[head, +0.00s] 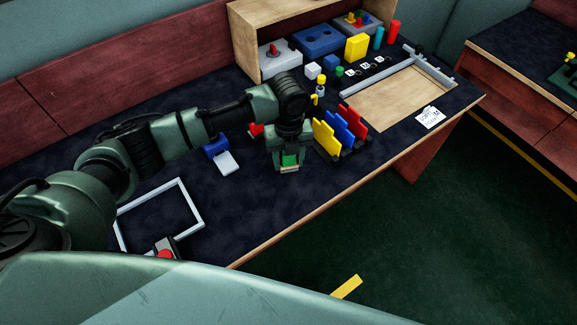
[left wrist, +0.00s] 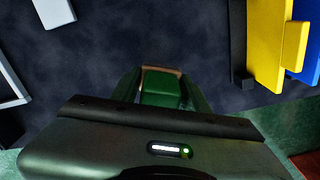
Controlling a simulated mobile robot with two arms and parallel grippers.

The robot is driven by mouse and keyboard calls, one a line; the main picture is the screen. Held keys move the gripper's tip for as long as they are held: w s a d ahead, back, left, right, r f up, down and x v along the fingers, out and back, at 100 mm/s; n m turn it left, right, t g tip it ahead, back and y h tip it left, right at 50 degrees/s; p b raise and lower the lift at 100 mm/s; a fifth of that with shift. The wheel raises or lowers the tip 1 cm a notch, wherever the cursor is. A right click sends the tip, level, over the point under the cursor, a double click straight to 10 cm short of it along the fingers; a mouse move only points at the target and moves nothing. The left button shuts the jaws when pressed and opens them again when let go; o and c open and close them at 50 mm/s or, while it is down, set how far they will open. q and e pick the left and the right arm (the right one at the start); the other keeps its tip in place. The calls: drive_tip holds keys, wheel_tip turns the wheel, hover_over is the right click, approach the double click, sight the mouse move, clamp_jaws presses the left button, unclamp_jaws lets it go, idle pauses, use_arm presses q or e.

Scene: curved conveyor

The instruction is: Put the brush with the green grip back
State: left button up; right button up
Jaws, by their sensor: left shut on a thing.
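My left gripper (head: 289,169) is low over the dark table, left of the coloured upright plates. It is shut on a bright green piece with a tan edge, which I take to be the brush with the green grip (head: 290,160). In the left wrist view the green piece (left wrist: 162,87) sits between the fingers of the left gripper (left wrist: 160,85). Most of the brush is hidden by the fingers, and I cannot tell whether it touches the table. My right gripper is not in view.
Yellow, blue and red plates (head: 327,137) stand in a black rack close to the right. A blue and white item (head: 225,163) lies to the left, near a white square frame (head: 193,196). A wooden shelf (head: 242,40) and a wooden tray (head: 440,77) are farther back.

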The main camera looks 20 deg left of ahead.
sight(288, 168)
use_arm(q)
drive_tip(key=shift+f, duration=1.95)
drive_tip(key=o, duration=1.3)
drive_tip(key=shift+f, duration=0.15)
wheel_tip(288, 168, up, 12)
drive_tip(key=shift+r+b, duration=0.2)
drive_tip(key=shift+b, duration=0.3)
